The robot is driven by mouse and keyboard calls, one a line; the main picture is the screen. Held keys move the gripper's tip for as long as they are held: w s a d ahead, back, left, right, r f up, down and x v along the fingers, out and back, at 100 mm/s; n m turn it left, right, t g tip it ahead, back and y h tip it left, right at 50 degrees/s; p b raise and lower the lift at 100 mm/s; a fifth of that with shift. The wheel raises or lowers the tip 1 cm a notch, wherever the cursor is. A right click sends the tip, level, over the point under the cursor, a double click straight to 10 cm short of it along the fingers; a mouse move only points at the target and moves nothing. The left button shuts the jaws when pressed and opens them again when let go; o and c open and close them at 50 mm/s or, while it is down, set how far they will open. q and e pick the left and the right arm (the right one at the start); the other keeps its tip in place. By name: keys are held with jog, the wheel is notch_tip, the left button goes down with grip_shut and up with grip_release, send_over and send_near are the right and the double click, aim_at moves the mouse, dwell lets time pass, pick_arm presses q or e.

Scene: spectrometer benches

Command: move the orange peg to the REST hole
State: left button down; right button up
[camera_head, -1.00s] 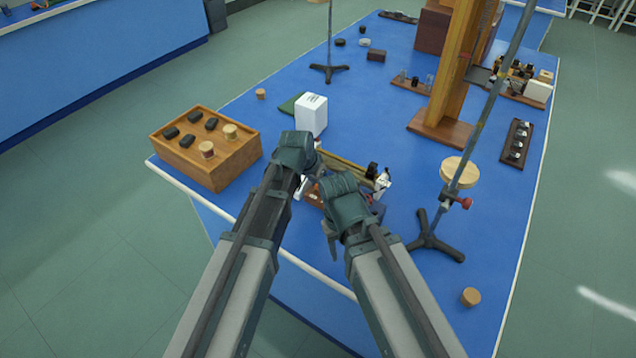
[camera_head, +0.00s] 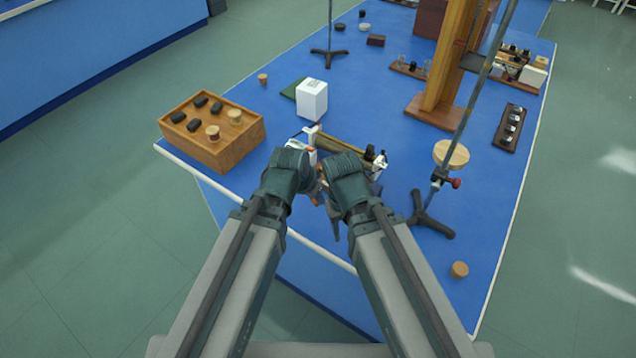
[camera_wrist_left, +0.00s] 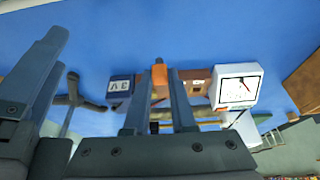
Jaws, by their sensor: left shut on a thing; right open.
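The orange peg (camera_wrist_left: 159,74) is between the fingertips of my left gripper (camera_wrist_left: 158,85) in the left wrist view, and the gripper is shut on it. In the head view my left wrist hides most of this gripper, and I cannot make out the peg there. My right gripper (camera_head: 333,214) is low beside it, near the table's front edge; it is open, its jaws partly hidden. A large grey finger (camera_wrist_left: 36,66) shows at the left of the left wrist view. I cannot identify the REST hole in these frames.
A white dial meter (camera_wrist_left: 238,86) and a small box marked 3 V (camera_wrist_left: 120,88) show around the left gripper. A wooden box (camera_head: 232,155) with black and cork-coloured pieces, a white cube (camera_head: 311,100) and a stand with a round wooden plate (camera_head: 451,155) surround the grippers.

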jog(key=shift+s, duration=0.1)
pick_arm(q)
jog(key=shift+s+r+p, duration=0.2)
jog(key=shift+r+p, duration=0.55)
jog(key=shift+r, duration=0.05)
jog(key=shift+s+r+p, duration=0.15)
jog(key=shift+r+p, duration=0.6)
pick_arm(e)
jog(key=shift+r, duration=1.55)
